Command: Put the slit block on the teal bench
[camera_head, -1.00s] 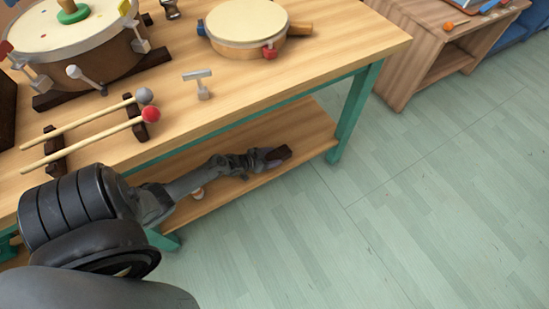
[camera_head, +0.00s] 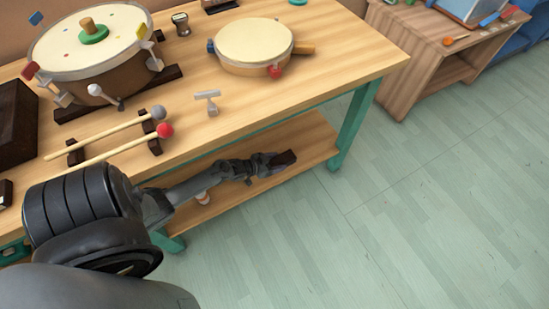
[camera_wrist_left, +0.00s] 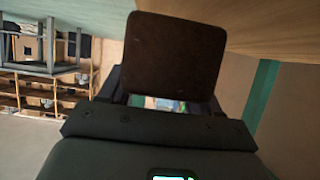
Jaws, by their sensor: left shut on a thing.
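The slit block (camera_head: 285,158) is a small dark brown block in my left gripper (camera_head: 272,162). In the left wrist view the block (camera_wrist_left: 172,62) shows as a broad dark brown face between the fingers. The gripper is shut on it. The teal bench (camera_head: 345,85) has a pale wooden top, teal legs and a lower wooden shelf (camera_head: 305,150). In the head view the gripper and block overlap the lower shelf, below the top's front edge. I cannot tell their exact height over the shelf. My right gripper is not in view.
On the bench top are a large drum (camera_head: 100,75), a round frame drum (camera_head: 253,45), two mallets (camera_head: 110,140) on dark rests and a small metal T-shaped piece (camera_head: 208,100). The top's right end is bare. A wooden cabinet (camera_head: 425,70) stands behind, with clear floor in front.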

